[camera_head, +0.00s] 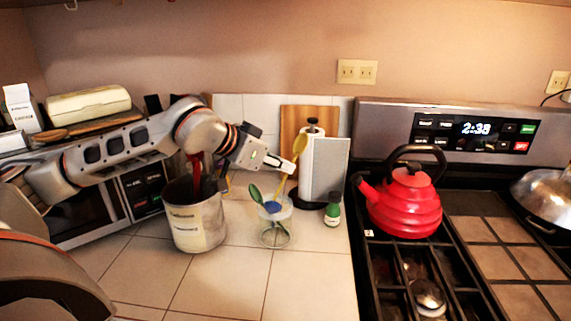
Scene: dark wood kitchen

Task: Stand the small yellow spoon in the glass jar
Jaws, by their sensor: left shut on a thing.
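The small yellow spoon (299,144) is upright and slightly tilted, bowl up. My left gripper (289,167) is shut on it, above the glass jar. The spoon's handle points down to the jar's mouth; I cannot tell whether its lower end is inside. The glass jar (273,236) stands on the tiled counter. A green spoon (255,193) and a blue utensil (272,206) stand in it. My right gripper is not in view.
A metal utensil pot (194,224) stands left of the jar, below my left arm. A green-capped bottle (333,212), a grey box (329,168) and a wooden board (296,117) are behind and right. A red kettle (404,205) sits on the stove. The front counter is clear.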

